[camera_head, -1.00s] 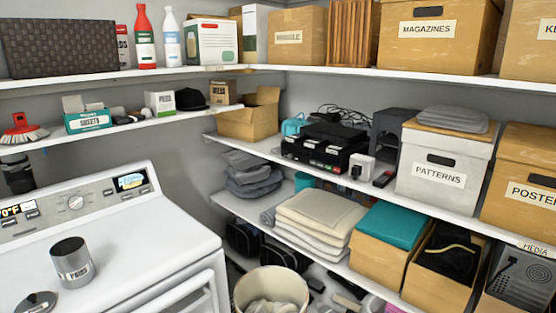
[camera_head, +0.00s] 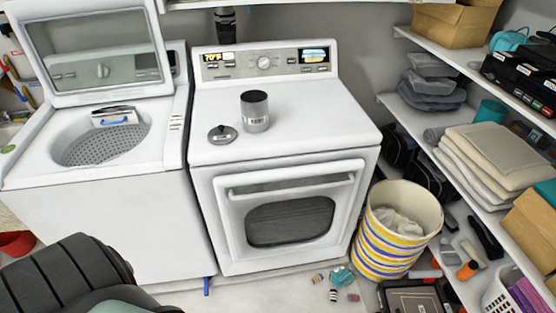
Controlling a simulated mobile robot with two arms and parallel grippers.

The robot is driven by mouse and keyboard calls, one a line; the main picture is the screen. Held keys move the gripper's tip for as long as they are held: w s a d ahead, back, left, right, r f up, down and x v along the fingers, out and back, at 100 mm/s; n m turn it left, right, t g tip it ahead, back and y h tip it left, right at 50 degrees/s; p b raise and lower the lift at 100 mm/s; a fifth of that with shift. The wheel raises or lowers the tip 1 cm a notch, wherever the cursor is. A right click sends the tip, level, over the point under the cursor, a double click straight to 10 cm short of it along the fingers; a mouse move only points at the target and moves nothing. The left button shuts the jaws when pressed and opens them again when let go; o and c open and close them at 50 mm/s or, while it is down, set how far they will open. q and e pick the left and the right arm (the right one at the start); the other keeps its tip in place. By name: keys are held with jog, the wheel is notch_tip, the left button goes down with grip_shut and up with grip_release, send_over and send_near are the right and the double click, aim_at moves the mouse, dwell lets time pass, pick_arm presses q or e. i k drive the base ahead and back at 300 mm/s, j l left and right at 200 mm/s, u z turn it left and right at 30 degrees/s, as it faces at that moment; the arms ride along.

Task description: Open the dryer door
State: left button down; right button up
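The white dryer (camera_head: 300,110) stands in the middle of the view. Its front door (camera_head: 232,215) looks shut, with a dark oval window (camera_head: 290,222) and a horizontal bar handle (camera_head: 291,186) across its top. A grey metal canister (camera_head: 255,112) and a round lid (camera_head: 222,134) sit on the dryer's top. Neither of my grippers is in view.
A white washer (camera_head: 100,220) with its lid (camera_head: 100,45) raised stands left of the dryer. A striped basket (camera_head: 398,228) stands close to the dryer's right front, beside shelves. Small items (camera_head: 341,275) lie on the floor. A dark ribbed object (camera_head: 65,280) fills the lower left.

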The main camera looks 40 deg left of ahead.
aim_at(264, 214)
jog(key=u, duration=1)
